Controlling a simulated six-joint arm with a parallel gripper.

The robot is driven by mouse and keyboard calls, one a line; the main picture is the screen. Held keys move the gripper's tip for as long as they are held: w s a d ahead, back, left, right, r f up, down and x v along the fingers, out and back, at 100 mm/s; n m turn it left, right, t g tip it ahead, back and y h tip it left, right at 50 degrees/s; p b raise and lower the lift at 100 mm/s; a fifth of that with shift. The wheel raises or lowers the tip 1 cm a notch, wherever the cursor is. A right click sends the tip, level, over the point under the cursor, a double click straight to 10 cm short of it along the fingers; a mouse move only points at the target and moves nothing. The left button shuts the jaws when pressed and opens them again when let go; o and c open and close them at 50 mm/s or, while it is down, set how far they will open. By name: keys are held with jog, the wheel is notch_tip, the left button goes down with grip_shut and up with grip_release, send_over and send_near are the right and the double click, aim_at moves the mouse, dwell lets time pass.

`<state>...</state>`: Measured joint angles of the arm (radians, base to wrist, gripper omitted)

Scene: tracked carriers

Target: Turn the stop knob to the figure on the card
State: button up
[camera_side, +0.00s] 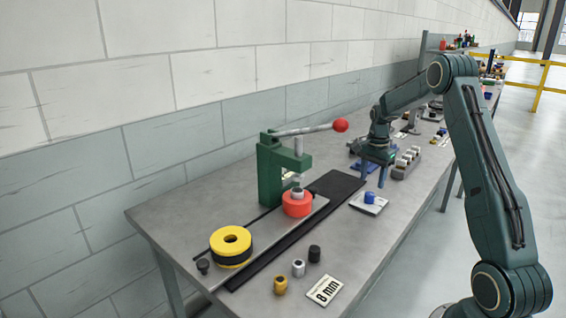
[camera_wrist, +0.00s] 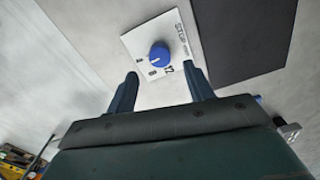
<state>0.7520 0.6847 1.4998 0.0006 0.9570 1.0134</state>
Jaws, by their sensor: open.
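The stop knob (camera_side: 370,197) is blue and round, on a white plate (camera_side: 377,209) on the bench. In the wrist view the knob (camera_wrist: 160,55) sits on the same plate (camera_wrist: 136,39), which has printed figures, among them 8 and 12, and the word STOP. A light mark shows on the knob; which figure it points to is too small to tell. The card (camera_side: 324,291) lies at the bench's front and reads 8 mm. My gripper (camera_side: 373,183) is open above the plate, apart from the knob. In the wrist view its fingertips (camera_wrist: 160,72) are spread either side below the knob.
A green press (camera_side: 270,170) with a red-balled lever stands left of the plate, over a red ring (camera_side: 297,204). A yellow ring (camera_side: 231,241) and several small cylinders are nearer. A grey block (camera_side: 407,163) stands behind right.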

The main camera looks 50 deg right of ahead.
aim_at(370, 194)
jog(key=shift+f, duration=2.9)
jog(key=c, duration=1)
